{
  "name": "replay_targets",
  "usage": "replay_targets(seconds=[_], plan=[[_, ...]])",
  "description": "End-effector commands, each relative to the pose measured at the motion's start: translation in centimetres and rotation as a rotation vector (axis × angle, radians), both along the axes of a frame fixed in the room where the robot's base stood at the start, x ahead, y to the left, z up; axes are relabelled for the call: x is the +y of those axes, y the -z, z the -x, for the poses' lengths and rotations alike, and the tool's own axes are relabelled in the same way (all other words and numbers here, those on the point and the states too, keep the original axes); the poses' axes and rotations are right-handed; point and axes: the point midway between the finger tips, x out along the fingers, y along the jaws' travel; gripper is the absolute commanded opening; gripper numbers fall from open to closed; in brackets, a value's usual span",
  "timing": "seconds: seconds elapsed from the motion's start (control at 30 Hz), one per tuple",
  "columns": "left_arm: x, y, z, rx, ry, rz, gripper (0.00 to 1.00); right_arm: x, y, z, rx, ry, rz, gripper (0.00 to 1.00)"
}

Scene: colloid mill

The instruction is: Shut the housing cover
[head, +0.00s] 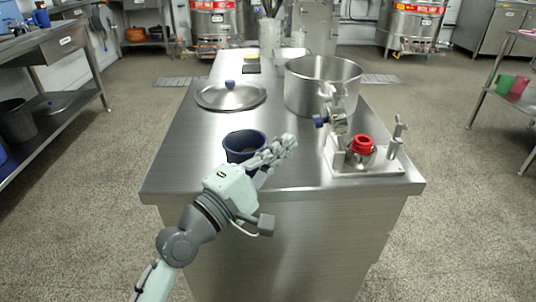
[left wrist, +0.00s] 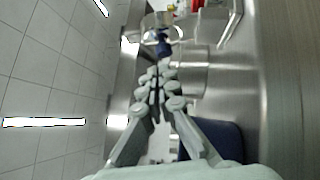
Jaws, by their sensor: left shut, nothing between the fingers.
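The colloid mill stands on a metal base plate (head: 375,182) at the table's right front. Its housing cover (head: 338,122) is a metal piece with a blue knob (head: 320,121), standing raised on the left of the housing, so the housing is open. A red ring (head: 362,144) sits at the housing's top. My left gripper (head: 287,145) is shut and empty, left of and below the knob, apart from it. In the left wrist view, the fingers (left wrist: 158,80) point toward the blue knob (left wrist: 162,46), and the cover shows behind it (left wrist: 155,24). My right gripper is not in view.
A big steel pot (head: 322,85) stands behind the mill, and a lid with a blue knob (head: 230,96) lies at the left. A clamp handle (head: 397,135) rises right of the housing. The table's front middle is clear.

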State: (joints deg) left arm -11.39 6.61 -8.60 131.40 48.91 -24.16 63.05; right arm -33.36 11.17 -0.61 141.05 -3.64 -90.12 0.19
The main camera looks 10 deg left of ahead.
Motion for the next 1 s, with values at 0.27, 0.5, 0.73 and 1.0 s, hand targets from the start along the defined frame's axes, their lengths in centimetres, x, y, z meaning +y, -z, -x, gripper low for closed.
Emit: replay_targets(seconds=[0.27,0.5,0.73,1.0], plan=[[-3.4,-1.3,-3.4,0.000,0.000,0.004,0.00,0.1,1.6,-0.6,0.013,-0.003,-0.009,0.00],[-5.2,-1.6,-3.9,0.001,-0.001,-0.001,0.00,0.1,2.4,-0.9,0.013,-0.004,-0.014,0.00],[-5.3,-1.6,-3.9,0.000,-0.001,-0.002,0.00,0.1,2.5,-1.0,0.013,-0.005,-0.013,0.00],[-5.3,-1.8,-4.2,-0.001,-0.001,-0.002,0.00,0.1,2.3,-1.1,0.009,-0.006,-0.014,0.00]])
